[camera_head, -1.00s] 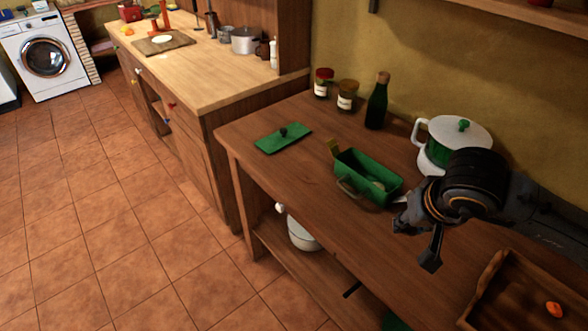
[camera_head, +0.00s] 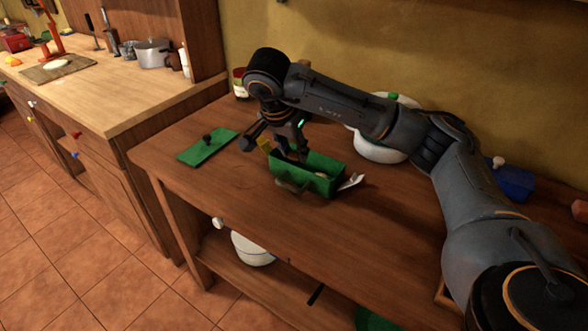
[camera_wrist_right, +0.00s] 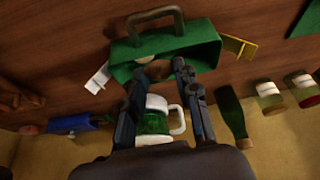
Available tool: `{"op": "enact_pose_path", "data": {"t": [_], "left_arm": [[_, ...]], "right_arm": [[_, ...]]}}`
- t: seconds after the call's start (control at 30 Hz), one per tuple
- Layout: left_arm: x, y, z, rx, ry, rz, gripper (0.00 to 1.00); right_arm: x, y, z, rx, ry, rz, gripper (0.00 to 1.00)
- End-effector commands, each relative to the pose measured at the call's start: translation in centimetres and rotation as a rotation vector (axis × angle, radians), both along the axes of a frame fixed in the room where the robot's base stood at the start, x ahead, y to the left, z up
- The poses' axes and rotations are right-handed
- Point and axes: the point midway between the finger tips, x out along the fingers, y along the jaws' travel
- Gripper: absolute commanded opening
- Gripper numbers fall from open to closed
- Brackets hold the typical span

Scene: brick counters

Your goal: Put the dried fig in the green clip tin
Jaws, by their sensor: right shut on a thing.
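The green clip tin (camera_head: 318,186) stands open on the brown wooden counter, with a handle, a yellow clip and a white tag. Something pale shows inside it. In the right wrist view the tin (camera_wrist_right: 190,42) is just beyond my fingertips. My right gripper (camera_head: 275,146) is above the tin's left end in the head view. It is shut on a small brown thing, seemingly the dried fig (camera_wrist_right: 158,71), between the fingertips in the wrist view. The fig is not clear in the head view. My left gripper is not in view.
A green lid (camera_head: 207,147) with a dark knob lies left of the tin. A green bottle (camera_wrist_right: 231,112) and jars (camera_wrist_right: 270,96) stand near the wall. A blue thing (camera_head: 512,182) is at the right.

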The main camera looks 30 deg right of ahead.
Motion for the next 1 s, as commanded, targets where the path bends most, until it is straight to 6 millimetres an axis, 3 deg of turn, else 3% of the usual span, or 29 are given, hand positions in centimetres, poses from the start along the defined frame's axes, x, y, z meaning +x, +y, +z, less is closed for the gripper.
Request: {"op": "enact_pose_path", "data": {"t": [0.1, 0.2, 0.4, 0.6, 0.83, 1.0], "left_arm": [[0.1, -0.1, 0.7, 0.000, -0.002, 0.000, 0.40], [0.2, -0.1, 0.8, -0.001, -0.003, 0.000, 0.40], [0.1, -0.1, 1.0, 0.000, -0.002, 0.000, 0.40], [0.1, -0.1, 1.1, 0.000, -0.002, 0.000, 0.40], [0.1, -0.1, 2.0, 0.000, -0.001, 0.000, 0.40], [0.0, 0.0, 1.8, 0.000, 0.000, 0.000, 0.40]], "right_arm": [[2.5, -1.6, -1.2, -0.001, 0.004, -0.004, 0.14], [3.8, -2.4, -3.5, -0.001, 0.006, -0.001, 0.14], [5.6, -3.4, -6.0, 0.000, 0.003, 0.001, 0.14], [6.4, -3.9, -7.1, -0.001, 0.001, 0.003, 0.14], [6.4, -3.9, -10.0, 0.000, 0.003, 0.003, 0.14], [6.4, -3.9, -10.1, -0.001, -0.001, 0.004, 0.14]]}}
